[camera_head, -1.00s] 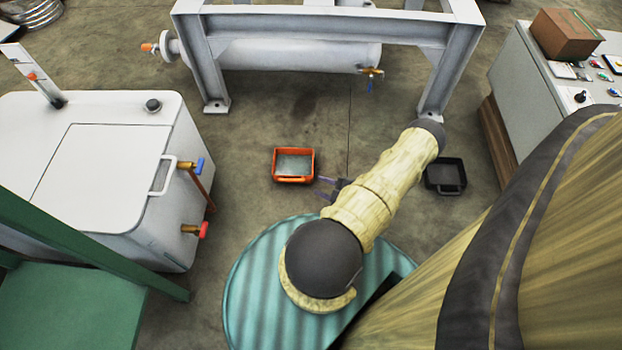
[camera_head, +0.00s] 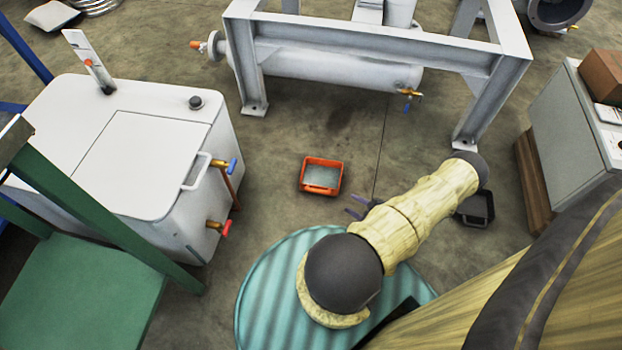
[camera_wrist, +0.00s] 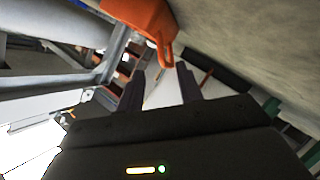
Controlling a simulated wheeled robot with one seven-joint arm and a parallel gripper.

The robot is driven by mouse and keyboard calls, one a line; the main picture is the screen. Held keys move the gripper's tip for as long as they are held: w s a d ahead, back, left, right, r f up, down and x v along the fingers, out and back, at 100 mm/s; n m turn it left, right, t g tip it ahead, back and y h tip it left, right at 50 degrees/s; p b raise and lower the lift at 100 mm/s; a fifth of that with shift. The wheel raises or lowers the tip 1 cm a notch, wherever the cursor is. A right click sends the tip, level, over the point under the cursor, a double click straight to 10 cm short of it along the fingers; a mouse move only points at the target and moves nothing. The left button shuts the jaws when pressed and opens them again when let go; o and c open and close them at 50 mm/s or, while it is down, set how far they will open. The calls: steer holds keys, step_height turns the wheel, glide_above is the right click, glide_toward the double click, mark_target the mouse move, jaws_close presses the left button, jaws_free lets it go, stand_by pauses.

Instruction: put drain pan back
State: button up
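An orange pan (camera_head: 321,189) with a grey inside lies on the floor near the middle of the head view. In the wrist view its orange edge and a tab (camera_wrist: 150,20) show close ahead of my fingers. My gripper (camera_head: 357,207) is to the lower right of the orange pan, apart from it. Its two purple fingers are spread with nothing between them, and the wrist view also shows my gripper (camera_wrist: 161,88) open. A black pan (camera_head: 476,209) lies on the floor to the right, partly hidden by my arm.
A grey steel frame with a horizontal tank (camera_head: 330,70) stands behind the pans. A white box unit (camera_head: 140,150) with valves is at left, a green chair (camera_head: 80,270) at lower left. A ribbed teal drum (camera_head: 270,290) is below my arm. A control cabinet (camera_head: 565,125) is at right.

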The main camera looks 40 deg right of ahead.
steer(key=w+a+r+n+g+y, duration=0.25)
steer(key=a+r+n+g, duration=0.25)
steer(key=r+n, duration=0.4)
steer(key=w+a+r+n+g+y, duration=0.1)
steer(key=w+a+r+n+g, duration=0.4)
steer(key=n, duration=0.7)
steer(key=w+a+r+n+g+y, duration=0.2)
steer(key=a+r+n+g, duration=0.2)
steer(key=r+n, duration=0.55)
steer(key=s+a+r+n+t+h, duration=0.1)
steer(key=a+r+n+h, duration=0.3)
steer(key=n, duration=1.1)
steer(key=a+r+n+t+h, duration=0.1)
steer(key=a+r+n+h, duration=0.3)
steer(key=a+r+n, duration=0.7)
step_height(320, 180, up, 3)
steer(key=n, duration=0.4)
steer(key=shift+s+n, duration=0.35)
steer(key=shift+s, duration=0.05)
steer(key=w+p+v, duration=0.3)
steer(key=p+v, duration=1.4)
steer(key=p, duration=0.1)
steer(key=w+a+r+p+v, duration=0.1)
steer(key=w+p+v, duration=0.3)
steer(key=p+v, duration=1.4)
steer(key=w+r+p+v, duration=0.1)
steer(key=w+p+v, duration=0.3)
steer(key=p+v, duration=1.4)
steer(key=shift+a+r, duration=0.2)
steer(key=shift+r, duration=0.1)
